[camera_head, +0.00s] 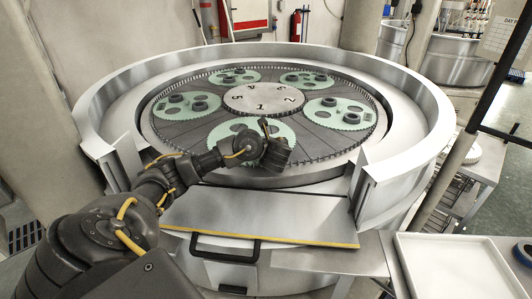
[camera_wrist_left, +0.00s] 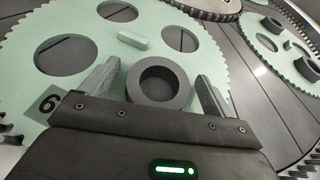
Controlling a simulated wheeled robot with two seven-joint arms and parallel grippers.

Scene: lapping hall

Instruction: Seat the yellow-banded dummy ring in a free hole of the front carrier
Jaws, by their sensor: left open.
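The front carrier (camera_head: 222,130) is a pale green toothed disc on the near side of the round plate. My left gripper (camera_head: 273,140) is over its right part. In the left wrist view the carrier (camera_wrist_left: 95,75) shows several round openings, dark inside. A dark grey ring (camera_wrist_left: 137,82) lies between the two open fingers of my left gripper, with gaps at both sides. I see no yellow band on it, and cannot tell whether it sits in a hole. My right gripper is not in view.
Other green carriers (camera_head: 340,113) with dark rings lie around a numbered centre disc (camera_head: 245,99). A raised metal rim (camera_head: 425,120) surrounds the plate, with a gap at the front. A pale green block (camera_wrist_left: 132,39) lies on the front carrier. An empty white tray (camera_head: 455,268) is at the front right.

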